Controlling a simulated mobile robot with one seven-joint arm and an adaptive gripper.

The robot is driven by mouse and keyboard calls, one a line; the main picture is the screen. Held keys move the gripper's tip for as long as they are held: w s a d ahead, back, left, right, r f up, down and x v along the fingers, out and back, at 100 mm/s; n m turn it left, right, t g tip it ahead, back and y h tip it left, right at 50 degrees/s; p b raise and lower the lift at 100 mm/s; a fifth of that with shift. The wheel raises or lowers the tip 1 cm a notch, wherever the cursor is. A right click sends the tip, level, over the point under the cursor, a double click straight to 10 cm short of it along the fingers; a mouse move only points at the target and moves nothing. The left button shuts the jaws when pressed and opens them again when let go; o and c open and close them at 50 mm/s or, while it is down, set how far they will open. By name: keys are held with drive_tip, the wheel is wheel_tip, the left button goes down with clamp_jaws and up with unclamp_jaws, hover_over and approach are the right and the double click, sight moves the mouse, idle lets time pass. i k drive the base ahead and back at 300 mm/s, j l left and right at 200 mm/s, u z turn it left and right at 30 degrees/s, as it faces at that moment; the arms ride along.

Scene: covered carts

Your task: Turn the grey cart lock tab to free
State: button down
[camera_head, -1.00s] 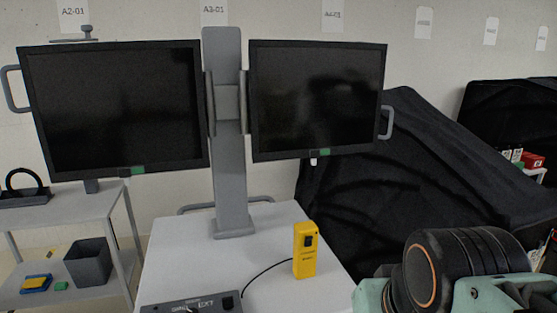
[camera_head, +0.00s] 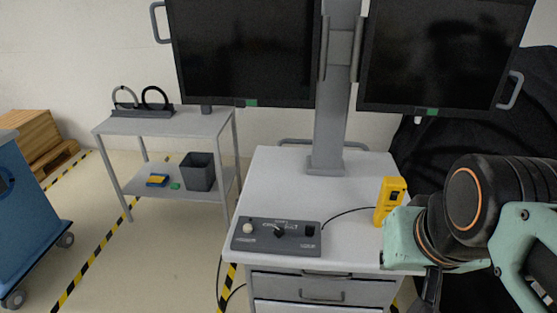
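The grey cart (camera_head: 285,185) stands in front of me, with a light top, drawers below and a post carrying two dark monitors. A grey control box (camera_head: 262,243) lies at the front of its top, with a white knob (camera_head: 247,228), a dark turning knob (camera_head: 279,231) in the middle and a dark switch at the right. I cannot make out a part that is clearly the lock tab or read its position. My gripper (camera_head: 430,292) shows only as a dark piece below the wrist at the lower right, beside the drawers and cut by the frame edge; its fingertips are not clear.
A yellow handheld unit (camera_head: 390,201) stands at the top's right edge, wired toward the box. A grey shelf cart (camera_head: 168,124) with a bin (camera_head: 197,172) is left, a blue cart (camera_head: 22,215) farther left. Black drapery (camera_head: 465,150) is behind my arm. Floor between carts is open.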

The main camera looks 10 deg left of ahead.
sight(309, 232)
drive_tip(key=u, duration=0.75)
drive_tip(key=i+l+z, duration=0.2)
drive_tip(key=k+j+z, duration=0.3)
drive_tip(key=j, duration=0.15)
drive_tip(key=j+z, duration=0.2)
drive_tip(key=j, duration=0.15)
drive_tip(key=i, duration=0.4)
